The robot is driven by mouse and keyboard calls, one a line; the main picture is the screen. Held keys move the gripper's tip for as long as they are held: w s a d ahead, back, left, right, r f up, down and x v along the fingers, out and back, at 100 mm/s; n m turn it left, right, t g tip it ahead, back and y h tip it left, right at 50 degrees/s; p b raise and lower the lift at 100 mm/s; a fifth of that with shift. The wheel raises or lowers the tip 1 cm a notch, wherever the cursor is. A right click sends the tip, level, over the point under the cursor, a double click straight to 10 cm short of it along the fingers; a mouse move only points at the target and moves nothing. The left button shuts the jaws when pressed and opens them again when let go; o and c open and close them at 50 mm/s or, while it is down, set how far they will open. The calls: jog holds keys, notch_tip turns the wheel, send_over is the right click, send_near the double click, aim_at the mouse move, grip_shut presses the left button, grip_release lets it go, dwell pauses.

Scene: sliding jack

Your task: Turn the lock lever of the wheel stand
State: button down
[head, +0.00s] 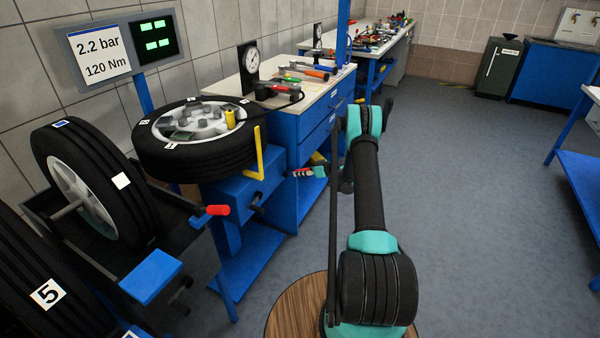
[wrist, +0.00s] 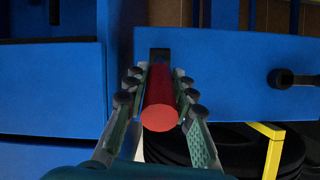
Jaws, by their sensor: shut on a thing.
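The wheel stand (head: 233,189) is a blue box on a post, with a tyred wheel (head: 190,135) lying flat on top. A yellow angle bracket (head: 258,160) rises at its front and also shows in the wrist view (wrist: 270,148). My gripper (head: 305,172) is at the right of the stand. In the wrist view its two fingers (wrist: 159,95) are closed around a red round handle (wrist: 160,108), seen end-on. The handle stands out from a dark slot in a blue panel; I take it as the lock lever. Its base is mostly hidden.
Another red-tipped handle (head: 217,210) sticks out at the stand's front left. A black knob (wrist: 285,78) sits on the blue panel. A blue workbench (head: 315,125) with tools stands behind my gripper. Upright wheels (head: 90,180) are at left.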

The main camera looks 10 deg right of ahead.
jog(key=shift+d+f, duration=0.1)
dwell(0.3)
jog(key=c, duration=1.3)
grip_release()
jog(key=shift+o, duration=0.2)
jog(key=shift+s, duration=0.1)
jog(key=v, duration=1.2)
